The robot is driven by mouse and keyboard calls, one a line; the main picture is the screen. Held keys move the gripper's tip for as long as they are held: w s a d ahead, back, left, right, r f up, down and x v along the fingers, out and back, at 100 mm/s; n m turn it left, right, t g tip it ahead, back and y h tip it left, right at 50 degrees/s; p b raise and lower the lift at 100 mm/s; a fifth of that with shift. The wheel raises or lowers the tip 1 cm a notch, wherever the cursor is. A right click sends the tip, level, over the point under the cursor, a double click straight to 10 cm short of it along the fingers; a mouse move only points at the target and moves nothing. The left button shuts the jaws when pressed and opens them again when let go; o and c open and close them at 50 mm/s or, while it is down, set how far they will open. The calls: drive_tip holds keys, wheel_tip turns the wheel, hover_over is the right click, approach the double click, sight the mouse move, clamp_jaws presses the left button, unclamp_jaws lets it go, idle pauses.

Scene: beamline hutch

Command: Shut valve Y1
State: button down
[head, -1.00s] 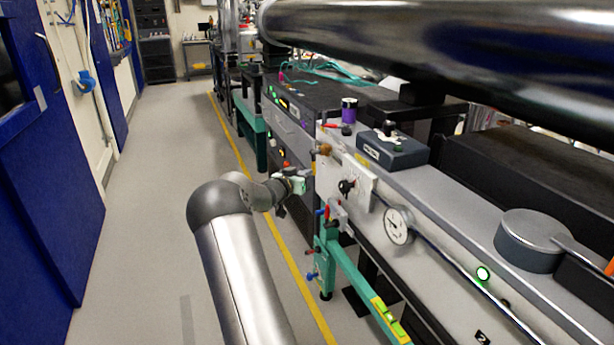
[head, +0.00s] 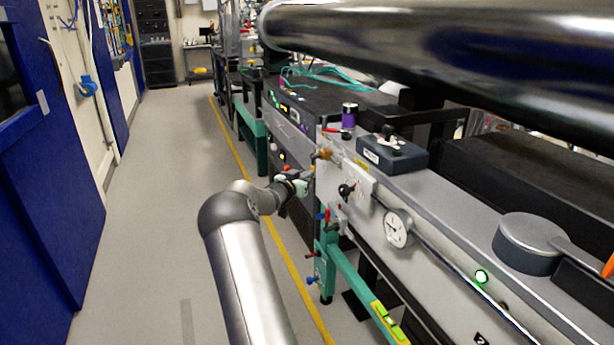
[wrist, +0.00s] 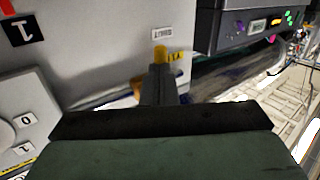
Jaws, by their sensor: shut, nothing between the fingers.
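My gripper (head: 310,174) is shut and empty, close to the left end of the grey panel in the head view. In the wrist view its narrow grey fingers (wrist: 159,82) point at the panel face. A yellow piece (wrist: 161,54) shows at their tips; I cannot tell whether they touch it. Beside it is a yellow tag (wrist: 176,57) with dark letters, partly hidden and not clearly legible. A brass-coloured fitting (head: 323,153) sits just above the gripper in the head view. Which part is valve Y1 is not readable here.
A black knob (head: 347,190) and a round gauge (head: 398,228) are on the panel to the right. Small red and blue handles (head: 320,216) are below, near a green frame (head: 352,279). A large steel tube (head: 440,40) runs above. The aisle floor (head: 160,200) is free.

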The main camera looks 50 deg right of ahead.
drive_tip(key=shift+d+r, duration=0.1)
drive_tip(key=shift+d, duration=0.1)
drive_tip(key=s+a+p, duration=0.1)
drive_tip(key=a, duration=1.3)
drive_tip(key=shift+s+a+p, duration=0.15)
drive_tip(key=shift+a+p, duration=0.05)
drive_tip(key=shift+p, duration=0.1)
